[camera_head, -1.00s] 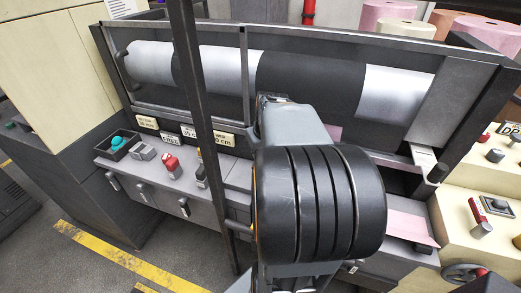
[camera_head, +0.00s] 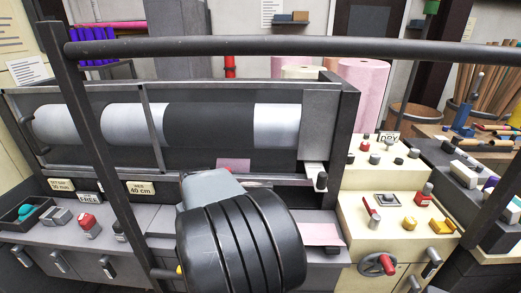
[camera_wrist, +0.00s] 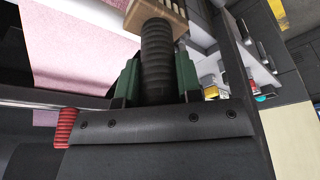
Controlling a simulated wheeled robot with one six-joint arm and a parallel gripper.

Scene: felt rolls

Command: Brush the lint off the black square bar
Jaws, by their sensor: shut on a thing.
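In the wrist view, my gripper (camera_wrist: 157,85) has green fingers shut on the black ribbed handle of a brush (camera_wrist: 157,62). The brush's pale wooden head (camera_wrist: 158,10) is cut by the top edge, and I cannot see its bristles. In the head view, my own arm hides the gripper and brush. I cannot tell which is the black square bar, and no lint can be made out.
A roller (camera_head: 280,125) with dark and silver bands lies in the machine frame. A cream control panel (camera_head: 385,225) with knobs and a handwheel (camera_head: 377,264) stands to the right. Pink sheet (camera_head: 321,235) lies on the front ledge. A teal knob in a tray (camera_head: 22,215) is at left.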

